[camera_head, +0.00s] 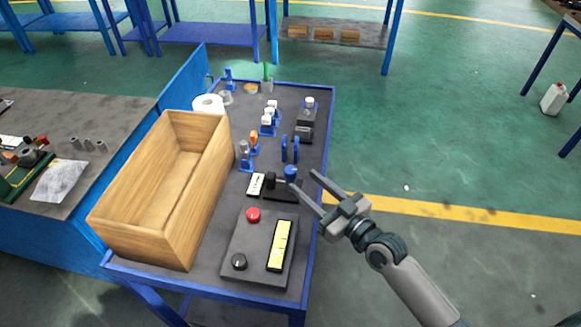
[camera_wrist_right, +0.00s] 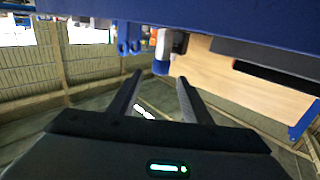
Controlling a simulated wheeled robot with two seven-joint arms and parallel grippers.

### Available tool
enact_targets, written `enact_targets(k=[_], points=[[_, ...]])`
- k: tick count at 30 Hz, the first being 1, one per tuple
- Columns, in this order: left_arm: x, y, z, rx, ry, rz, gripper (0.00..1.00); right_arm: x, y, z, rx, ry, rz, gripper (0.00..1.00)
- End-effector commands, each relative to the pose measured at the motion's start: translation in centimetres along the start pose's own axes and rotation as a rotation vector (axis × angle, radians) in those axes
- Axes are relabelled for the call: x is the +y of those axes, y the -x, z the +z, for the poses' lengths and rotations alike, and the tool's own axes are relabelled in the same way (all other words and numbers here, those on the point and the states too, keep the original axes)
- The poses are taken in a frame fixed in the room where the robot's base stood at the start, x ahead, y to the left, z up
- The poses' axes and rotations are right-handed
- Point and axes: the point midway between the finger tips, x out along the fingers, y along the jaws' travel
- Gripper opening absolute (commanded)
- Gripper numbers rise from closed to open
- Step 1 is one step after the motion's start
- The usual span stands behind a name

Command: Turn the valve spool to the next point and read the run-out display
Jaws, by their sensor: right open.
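My right gripper (camera_head: 302,180) reaches in from the right over the table's right edge. It is open, with its fingertips close to a small blue knob (camera_head: 291,173) on a dark fixture (camera_head: 280,190). In the right wrist view the open fingers (camera_wrist_right: 159,78) point toward a blue round part (camera_wrist_right: 161,67), which shows between and beyond the tips; nothing is held. I cannot tell whether they touch it. I cannot clearly make out which part is the valve spool. A dark control box (camera_head: 250,262) in front carries a yellow display (camera_head: 280,245); its text is too small to read. My left gripper is out of view.
A long wooden box (camera_head: 150,215) fills the table's left side. Two blue upright supports (camera_head: 290,149) and small blue-and-white fixtures (camera_head: 269,118) stand behind the knob. The floor to the right is open.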

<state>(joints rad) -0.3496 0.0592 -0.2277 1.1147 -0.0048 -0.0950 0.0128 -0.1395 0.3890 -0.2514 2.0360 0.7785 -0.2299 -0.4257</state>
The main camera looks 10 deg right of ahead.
Motion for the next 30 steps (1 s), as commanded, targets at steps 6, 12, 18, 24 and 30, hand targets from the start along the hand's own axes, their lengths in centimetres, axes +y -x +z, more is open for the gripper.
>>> enact_targets(k=[6, 12, 18, 24, 30], points=[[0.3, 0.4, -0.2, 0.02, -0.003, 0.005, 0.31, 0.0, -4.0, -0.2, 0.002, -0.002, 0.0, 0.44], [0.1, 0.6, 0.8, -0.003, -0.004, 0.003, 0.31, 0.0, -6.2, -0.1, 0.0, -0.001, 0.0, 0.44], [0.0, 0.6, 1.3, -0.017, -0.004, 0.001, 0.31, 0.0, -7.1, -0.1, 0.0, 0.0, -0.001, 0.44], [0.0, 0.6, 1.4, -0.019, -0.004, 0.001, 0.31, 0.0, -7.1, 0.0, 0.0, 0.0, -0.001, 0.44], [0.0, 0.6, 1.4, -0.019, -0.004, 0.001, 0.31, 0.0, -7.1, 0.0, 0.0, 0.0, 0.0, 0.13]])
